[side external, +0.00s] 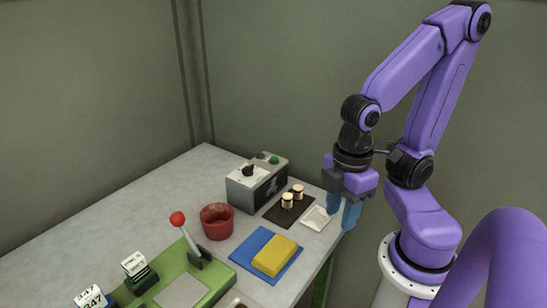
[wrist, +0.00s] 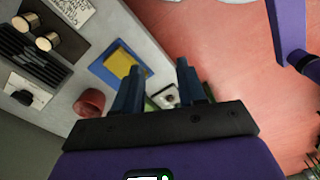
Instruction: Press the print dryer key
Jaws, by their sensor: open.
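A grey box (side external: 257,184) with a black knob (side external: 247,170) and a green button (side external: 274,160) on top stands at the back of the bench. I cannot read its label, so I cannot tell whether the green button is the print dryer key. In the wrist view the knob (wrist: 22,97) shows at the left, beside a black slatted part (wrist: 36,62); I cannot make out the green button there. My gripper (side external: 343,209) is open and empty, to the right of the box, near the bench's right edge. Its blue fingers (wrist: 158,68) point over the bench and touch nothing I can see.
Two cork stoppers (side external: 293,196) stand on a dark mat (side external: 274,213), with a white card (side external: 317,219) beside it. Nearer are a red pot (side external: 216,222), a yellow block (side external: 275,257) on a blue pad (side external: 248,252), and a green device (side external: 212,278) with a red-knobbed lever (side external: 178,219).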

